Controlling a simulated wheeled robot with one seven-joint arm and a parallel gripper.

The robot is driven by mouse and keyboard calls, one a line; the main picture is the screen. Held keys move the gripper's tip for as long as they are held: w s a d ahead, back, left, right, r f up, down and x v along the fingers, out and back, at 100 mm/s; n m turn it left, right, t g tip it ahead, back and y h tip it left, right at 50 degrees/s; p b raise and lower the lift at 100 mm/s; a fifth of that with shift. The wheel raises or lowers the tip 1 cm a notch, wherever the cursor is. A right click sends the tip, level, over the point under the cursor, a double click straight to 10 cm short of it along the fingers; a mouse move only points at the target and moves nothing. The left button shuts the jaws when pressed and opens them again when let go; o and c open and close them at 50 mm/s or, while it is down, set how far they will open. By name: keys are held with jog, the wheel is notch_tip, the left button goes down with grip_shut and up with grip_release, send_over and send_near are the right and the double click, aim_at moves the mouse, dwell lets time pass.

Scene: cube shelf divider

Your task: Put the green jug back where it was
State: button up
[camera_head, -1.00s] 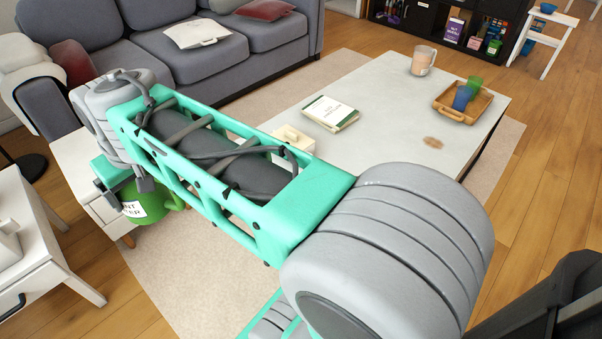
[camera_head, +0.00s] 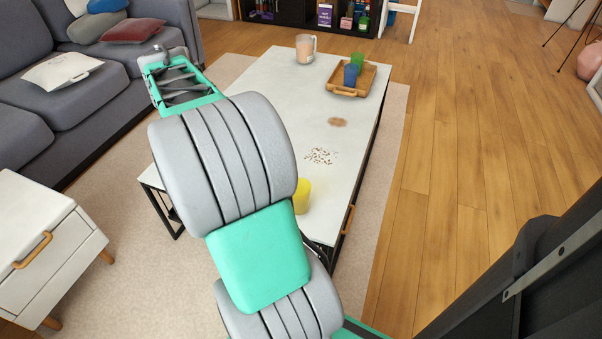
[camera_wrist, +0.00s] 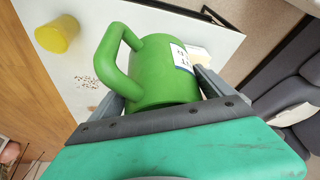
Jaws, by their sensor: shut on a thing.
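The green jug (camera_wrist: 158,75), with a loop handle and a white label, is in the wrist view. My gripper (camera_wrist: 165,92) is shut on its body, one finger on each side. The jug is tilted in the picture, with the white coffee table behind it. I cannot tell its height above the table. In the head view the jug and my gripper are hidden behind my arm.
The coffee table (camera_head: 300,115) bears a yellow cup (camera_head: 302,197), crumbs (camera_head: 321,156), a brown stain (camera_head: 338,122), a glass mug (camera_head: 305,48) and a wooden tray (camera_head: 345,91) with cups. A white drawer cabinet (camera_head: 45,250) stands left.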

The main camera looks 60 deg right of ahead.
jog(key=s+d+f+m+g, duration=0.1)
jog(key=s+d+f+m, duration=0.2)
jog(key=s+d, duration=0.4)
jog(key=s+d+f+m+g+h, duration=0.1)
jog(key=s+d+f+m, duration=0.3)
jog(key=d, duration=0.6)
jog(key=s+d+f+m+g, duration=0.2)
jog(key=s+d+f+m, duration=0.1)
jog(key=s+d, duration=0.5)
notch_tip(320, 180, down, 10)
jog(key=b, duration=0.4)
jog(key=shift+b, duration=0.3)
jog(key=shift+f, duration=0.15)
jog(key=o, duration=1.4)
jog(key=shift+o, duration=0.2)
